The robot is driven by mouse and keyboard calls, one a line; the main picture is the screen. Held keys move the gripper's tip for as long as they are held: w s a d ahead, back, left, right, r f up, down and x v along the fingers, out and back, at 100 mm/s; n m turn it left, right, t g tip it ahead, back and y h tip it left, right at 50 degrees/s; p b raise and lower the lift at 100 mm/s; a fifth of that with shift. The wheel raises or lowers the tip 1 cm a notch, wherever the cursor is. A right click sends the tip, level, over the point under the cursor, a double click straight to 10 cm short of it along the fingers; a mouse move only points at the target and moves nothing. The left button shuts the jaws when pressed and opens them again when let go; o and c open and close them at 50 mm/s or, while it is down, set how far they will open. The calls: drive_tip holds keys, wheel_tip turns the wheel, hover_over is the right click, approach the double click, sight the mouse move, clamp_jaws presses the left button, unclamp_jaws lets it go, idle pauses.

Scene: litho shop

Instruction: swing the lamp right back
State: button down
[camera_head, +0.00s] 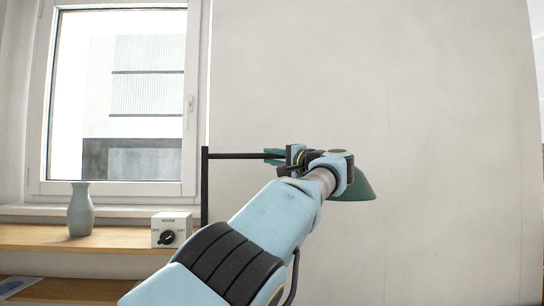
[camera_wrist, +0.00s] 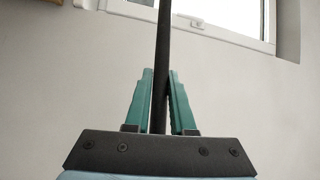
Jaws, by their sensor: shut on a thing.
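The lamp has a dark upright post (camera_head: 205,187) and a thin dark horizontal arm (camera_head: 235,156) reaching right from its top. Its green shade (camera_head: 360,188) shows partly behind my arm and wrist. My gripper (camera_head: 272,157) is at the lamp arm, to the right of the post, with its green fingers at the bar. In the wrist view the dark lamp arm (camera_wrist: 163,50) runs upward between the two green fingers of my gripper (camera_wrist: 161,85), which are shut on it. The join of shade and lamp arm is hidden by my wrist.
A wooden shelf (camera_head: 30,238) under the window holds a grey-green vase (camera_head: 80,210) and a white box with a black knob (camera_head: 171,230). The window (camera_head: 120,100) is at the left. The bare wall (camera_head: 440,100) fills the right side, with no objects on it.

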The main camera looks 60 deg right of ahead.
drive_tip(key=shift+w, duration=0.2)
drive_tip(key=c, duration=1)
unclamp_jaws()
drive_tip(key=shift+w, duration=0.1)
drive_tip(key=shift+o, duration=1.2)
drive_tip(key=shift+s+f, duration=0.1)
drive_tip(key=shift+s, duration=0.15)
drive_tip(key=shift+s+a+f+b, duration=0.15)
drive_tip(key=shift+s+b, duration=0.1)
drive_tip(key=shift+b, duration=0.2)
drive_tip(key=b+v, duration=0.6)
drive_tip(key=v, duration=0.4)
drive_tip(key=shift+a, duration=0.1)
